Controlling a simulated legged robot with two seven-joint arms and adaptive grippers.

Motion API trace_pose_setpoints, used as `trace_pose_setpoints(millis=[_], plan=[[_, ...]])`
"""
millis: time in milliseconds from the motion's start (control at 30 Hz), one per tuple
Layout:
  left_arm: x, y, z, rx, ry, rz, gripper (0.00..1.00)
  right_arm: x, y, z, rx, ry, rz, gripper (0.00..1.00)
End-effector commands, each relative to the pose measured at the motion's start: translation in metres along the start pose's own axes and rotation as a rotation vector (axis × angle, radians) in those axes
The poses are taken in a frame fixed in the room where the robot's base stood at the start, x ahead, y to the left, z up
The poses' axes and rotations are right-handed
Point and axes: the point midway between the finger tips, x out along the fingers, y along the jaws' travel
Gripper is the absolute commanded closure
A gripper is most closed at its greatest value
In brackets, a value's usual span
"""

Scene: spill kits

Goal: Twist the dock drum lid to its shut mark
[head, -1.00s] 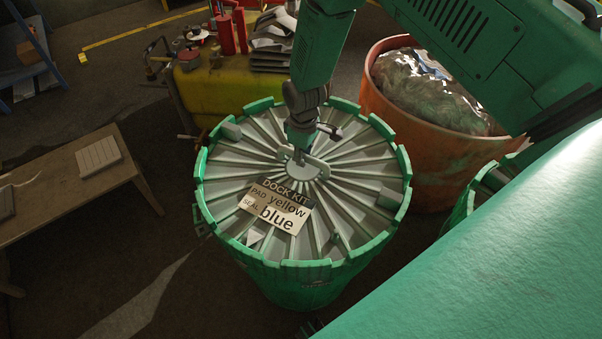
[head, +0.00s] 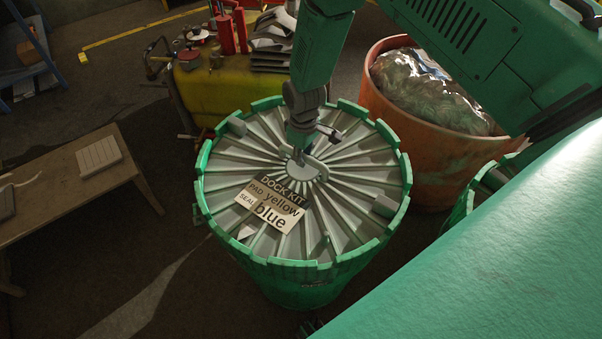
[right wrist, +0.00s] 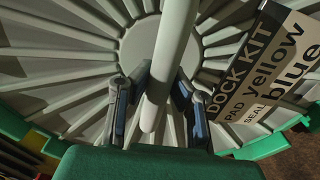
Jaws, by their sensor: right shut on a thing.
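The dock drum (head: 300,285) is a green tub with a notched rim. Its grey ribbed lid (head: 345,205) lies inside the rim, with a raised bar handle (head: 318,167) at its centre. A label (head: 270,204) on the lid reads "DOCK KIT, PAD yellow, SEAL blue". My right gripper (head: 302,155) reaches down from above and is shut on the handle. In the right wrist view the two dark pads (right wrist: 158,105) stand on either side of the pale handle bar (right wrist: 168,65). I cannot make out a shut mark. My left gripper is not in view.
An orange drum (head: 400,155) with a filled clear bag (head: 430,90) stands behind right. A yellow container (head: 225,88) with tools on top is behind left. A wooden bench (head: 120,165) stands at left. A large green surface of mine covers the lower right.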

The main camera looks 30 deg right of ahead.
Motion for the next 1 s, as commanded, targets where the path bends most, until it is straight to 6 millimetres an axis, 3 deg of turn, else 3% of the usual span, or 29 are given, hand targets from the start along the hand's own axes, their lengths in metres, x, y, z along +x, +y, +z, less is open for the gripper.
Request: trace_pose_setpoints(millis=[1000], plan=[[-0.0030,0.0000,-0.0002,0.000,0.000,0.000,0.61,-0.0029,0.0018,-0.0030,0.115,0.007,0.003,1.00]])
